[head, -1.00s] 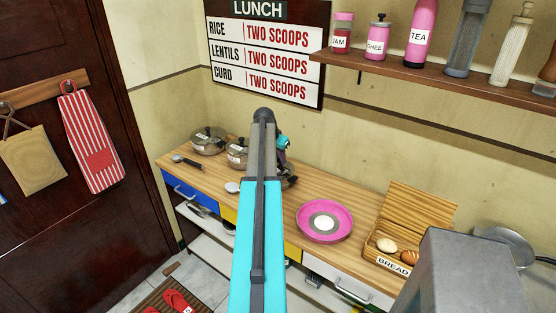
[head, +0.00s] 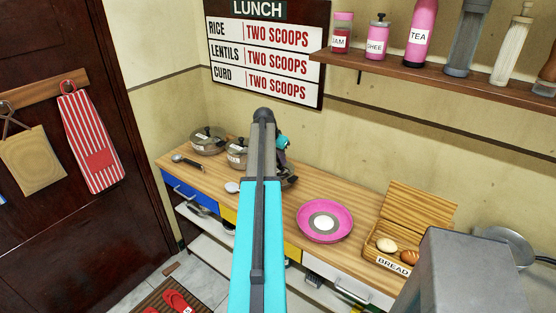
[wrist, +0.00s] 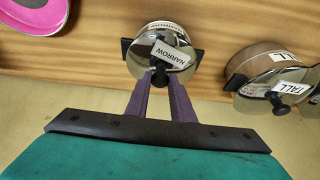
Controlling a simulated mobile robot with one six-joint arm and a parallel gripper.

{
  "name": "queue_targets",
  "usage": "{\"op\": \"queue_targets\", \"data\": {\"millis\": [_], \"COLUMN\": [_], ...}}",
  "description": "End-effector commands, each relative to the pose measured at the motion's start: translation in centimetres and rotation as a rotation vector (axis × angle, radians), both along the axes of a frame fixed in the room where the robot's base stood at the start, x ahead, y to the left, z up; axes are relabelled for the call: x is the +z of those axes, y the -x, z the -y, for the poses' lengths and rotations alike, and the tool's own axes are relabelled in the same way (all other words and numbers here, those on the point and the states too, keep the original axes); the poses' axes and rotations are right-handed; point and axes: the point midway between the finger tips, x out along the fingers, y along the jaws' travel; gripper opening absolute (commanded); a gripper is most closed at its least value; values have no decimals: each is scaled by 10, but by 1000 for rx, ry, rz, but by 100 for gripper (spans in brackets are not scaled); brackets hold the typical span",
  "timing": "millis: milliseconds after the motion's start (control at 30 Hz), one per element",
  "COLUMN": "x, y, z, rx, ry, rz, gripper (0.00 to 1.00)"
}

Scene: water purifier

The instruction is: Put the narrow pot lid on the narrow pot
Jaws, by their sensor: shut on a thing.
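In the wrist view, my gripper (wrist: 160,75) has its purple fingers closed on the black knob of the narrow pot lid (wrist: 176,58), a shiny disc with a NARROW label. The lid is over the narrow pot (wrist: 136,62), a metal pot with dark side handles and its own NARROW label. The lid covers most of the pot's mouth; I cannot tell whether it rests flat on the rim. In the head view, my arm hides most of the narrow pot and the fingertips; part of the teal gripper body shows behind the arm.
A lidded pot labelled TALL (wrist: 262,62) stands close to the right in the wrist view; it is left of my arm in the head view (head: 237,154). Another lidded pot (head: 208,140) is further left. A pink plate (head: 344,221) and bread box (head: 375,240) lie right on the wooden counter (head: 375,205).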

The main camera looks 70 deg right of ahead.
Motion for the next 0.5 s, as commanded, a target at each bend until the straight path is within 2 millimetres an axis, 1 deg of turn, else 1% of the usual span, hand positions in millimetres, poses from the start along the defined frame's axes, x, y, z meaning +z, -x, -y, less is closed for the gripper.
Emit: {"op": "queue_targets", "data": {"millis": [500], "x": [-7], "y": [0], "z": [0], "rx": [0], "ry": [0], "rz": [0], "gripper": [0]}}
